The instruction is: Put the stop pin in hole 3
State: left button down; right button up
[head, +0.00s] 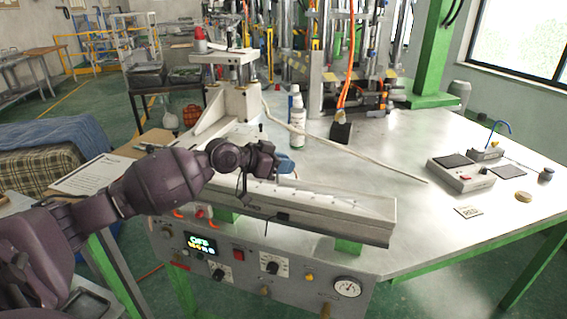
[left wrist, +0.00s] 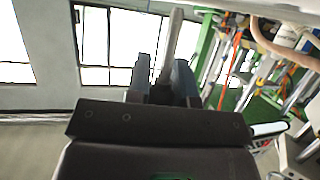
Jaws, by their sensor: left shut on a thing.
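My left gripper (head: 287,165) is above the long metal bar (head: 345,211) on the bench, near its middle. In the left wrist view the fingers (left wrist: 163,80) are shut on a pale, slender rod, which looks like the stop pin (left wrist: 173,38); it sticks out past the fingertips. In the head view the pin is too small or hidden to make out. A row of small marks or holes runs along the bar's top; part of the row is behind my arm. I cannot tell which one is hole 3. My right gripper is not in view.
A control panel (head: 259,275) with knobs and a gauge is on the bench front. A white bottle (head: 297,122) and a press stand (head: 226,105) are behind the bar. A grey device (head: 461,174) sits at right. The bench (head: 400,205) right of the bar is mostly clear.

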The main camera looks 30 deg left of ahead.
pick_arm(q)
jog(key=shift+f, duration=0.45)
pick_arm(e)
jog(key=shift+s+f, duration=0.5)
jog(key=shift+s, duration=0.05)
pick_arm(q)
jog(key=shift+f+b, duration=0.45)
jog(key=shift+f, duration=0.15)
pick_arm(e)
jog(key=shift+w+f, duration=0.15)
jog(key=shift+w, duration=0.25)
pick_arm(q)
jog(key=shift+f, duration=0.35)
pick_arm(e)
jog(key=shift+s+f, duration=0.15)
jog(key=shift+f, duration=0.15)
pick_arm(q)
jog(key=c, duration=1.3)
grip_release()
jog(key=shift+c, duration=0.2)
jog(key=o, duration=0.4)
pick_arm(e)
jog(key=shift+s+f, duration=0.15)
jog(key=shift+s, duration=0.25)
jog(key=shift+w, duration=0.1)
